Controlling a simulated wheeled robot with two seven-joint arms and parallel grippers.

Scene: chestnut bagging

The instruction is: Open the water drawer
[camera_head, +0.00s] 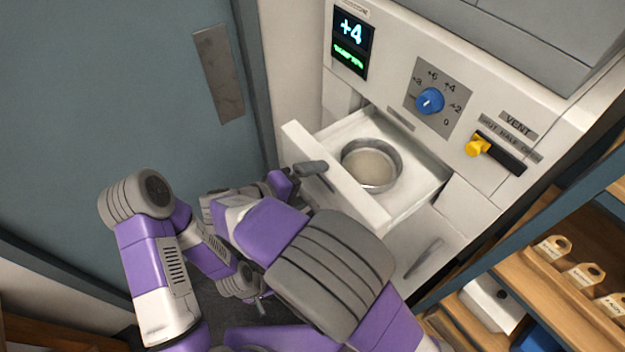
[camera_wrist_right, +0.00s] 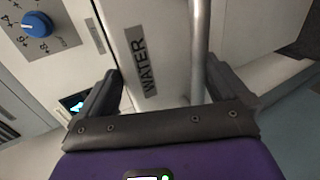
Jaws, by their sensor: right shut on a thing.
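The water drawer (camera_head: 337,185) is pulled out of the white cabinet front, and a round metal pan (camera_head: 372,163) with pale contents sits inside it. In the right wrist view, the drawer front (camera_wrist_right: 150,40) carries the label "WATER". Its grey bar handle (camera_head: 312,168) also shows in the wrist view (camera_wrist_right: 199,45). My right gripper (camera_head: 285,184) is at the handle and shut on it; its dark fingers (camera_wrist_right: 165,92) lie to either side of the drawer front and handle. My left arm is folded at the lower left, and its gripper is not clear to see.
A blue dial (camera_head: 430,101), a lit display (camera_head: 353,42) and a yellow vent lever (camera_head: 476,146) are on the panel above. Another drawer handle (camera_head: 424,258) is below. Wooden shelves (camera_head: 560,285) stand at the right. A blue-grey door (camera_head: 110,80) is at the left.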

